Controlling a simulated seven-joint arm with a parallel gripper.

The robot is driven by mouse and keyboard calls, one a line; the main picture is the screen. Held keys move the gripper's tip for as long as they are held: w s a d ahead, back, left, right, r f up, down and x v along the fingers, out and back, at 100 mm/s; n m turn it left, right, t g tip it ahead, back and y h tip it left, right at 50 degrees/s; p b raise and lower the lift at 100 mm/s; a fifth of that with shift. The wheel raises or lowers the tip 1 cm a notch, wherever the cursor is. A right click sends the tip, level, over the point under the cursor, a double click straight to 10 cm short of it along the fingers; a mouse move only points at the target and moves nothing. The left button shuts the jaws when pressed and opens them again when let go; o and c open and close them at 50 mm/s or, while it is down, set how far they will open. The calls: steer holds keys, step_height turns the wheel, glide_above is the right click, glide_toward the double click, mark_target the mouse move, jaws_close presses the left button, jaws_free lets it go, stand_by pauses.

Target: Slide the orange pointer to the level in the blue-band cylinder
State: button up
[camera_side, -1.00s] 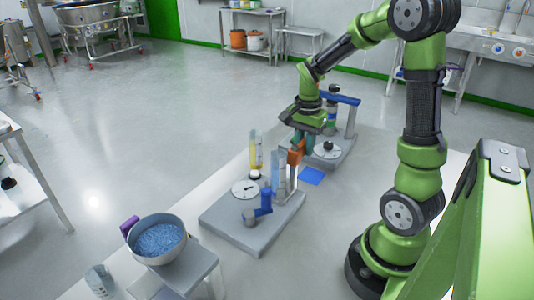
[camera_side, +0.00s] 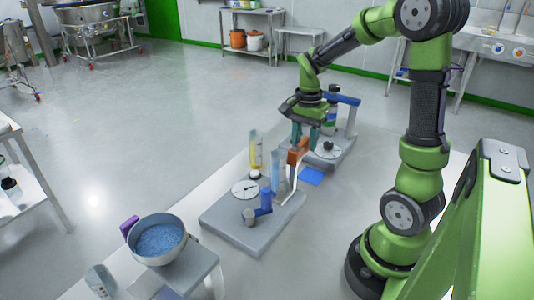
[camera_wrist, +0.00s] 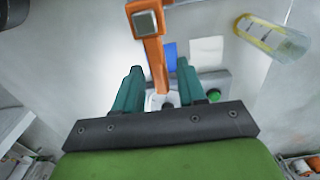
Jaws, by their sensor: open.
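The orange pointer (camera_side: 298,152) sits on an upright white post (camera_side: 291,184) on the grey plinth. It is beside a clear cylinder with a bluish look (camera_side: 276,168), which I take as the blue-band one; its band and liquid level are too small to read. A yellow-marked cylinder (camera_side: 256,150) stands behind it. My gripper (camera_side: 303,137) is open just above the pointer. In the wrist view the orange pointer (camera_wrist: 152,50) extends between and beyond the two teal fingers (camera_wrist: 158,82), with gaps on both sides.
The grey plinth (camera_side: 225,218) also carries a round dial (camera_side: 245,189) and a blue fitting (camera_side: 264,203). A blue-armed stand (camera_side: 342,99) is behind my gripper. A bowl of blue granules (camera_side: 158,240) is at front left. A blue patch (camera_side: 311,177) lies on the table.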

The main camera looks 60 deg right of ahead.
mark_target(304, 140)
steer(key=shift+r, duration=2.5)
steer(key=shift+a+f+n, duration=0.1)
steer(key=shift+f+n, duration=0.25)
steer(key=shift+n, duration=0.35)
steer(key=s+a+r+n+t+y, duration=0.1)
steer(key=s+a+r+n+t, duration=0.1)
steer(key=a+n, duration=0.4)
steer(key=s+a+r+n+t+y, duration=0.1)
steer(key=s+a+r+n+t, duration=0.2)
steer(key=a, duration=1)
steer(key=r+n+t, duration=0.1)
steer(key=n+t, duration=0.1)
steer(key=n, duration=0.1)
steer(key=shift+s+a+r+n, duration=0.2)
steer(key=shift+s+a+n, duration=0.05)
steer(key=shift+a+n, duration=0.05)
